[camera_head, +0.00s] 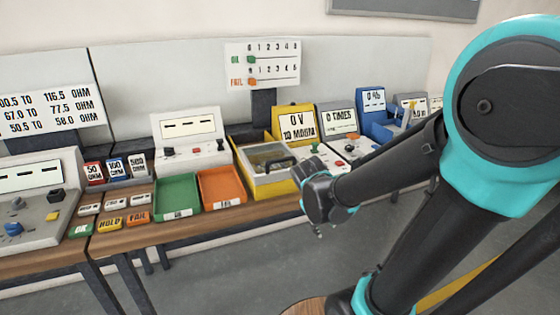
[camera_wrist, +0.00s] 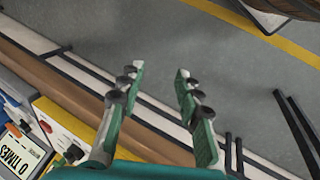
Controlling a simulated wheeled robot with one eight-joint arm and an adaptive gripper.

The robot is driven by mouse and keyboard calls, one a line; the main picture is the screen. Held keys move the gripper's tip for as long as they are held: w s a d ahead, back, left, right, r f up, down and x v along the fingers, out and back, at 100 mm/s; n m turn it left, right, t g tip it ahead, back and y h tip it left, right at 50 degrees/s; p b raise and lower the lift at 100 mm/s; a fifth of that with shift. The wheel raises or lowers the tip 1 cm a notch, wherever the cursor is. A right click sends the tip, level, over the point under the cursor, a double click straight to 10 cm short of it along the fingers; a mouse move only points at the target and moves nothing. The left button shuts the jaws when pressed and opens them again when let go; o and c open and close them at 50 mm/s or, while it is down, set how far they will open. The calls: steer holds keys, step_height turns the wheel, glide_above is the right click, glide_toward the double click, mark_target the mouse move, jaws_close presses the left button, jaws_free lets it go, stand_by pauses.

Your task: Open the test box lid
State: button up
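The test box (camera_head: 262,184) is a yellow and white box on the bench, right of the orange tray. Its lid (camera_head: 264,156) lies down flat over the top, with a greyish window and a dark handle (camera_head: 280,164) near the front right. My gripper (camera_head: 312,228) hangs in front of the bench edge, right of the box and apart from the lid. In the wrist view my gripper (camera_wrist: 160,74) has its two green fingers spread, with only floor between them. The test box is not clearly visible in the wrist view.
A yellow display (camera_head: 295,122) stands behind the box. The orange tray (camera_head: 222,186) and green tray (camera_head: 177,196) lie left. The floor (camera_wrist: 205,45) before the bench is clear.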

steer(key=w+a+r+n+t+h, duration=0.1)
steer(key=w+a+r+n+h, duration=0.3)
steer(key=w+a+r, duration=0.15)
steer(key=n+t+h, duration=0.5)
glide_toward(277, 161)
steer(key=x, duration=1.2)
steer(key=shift+d, duration=0.1)
steer(key=shift+r, duration=0.1)
jaws_close()
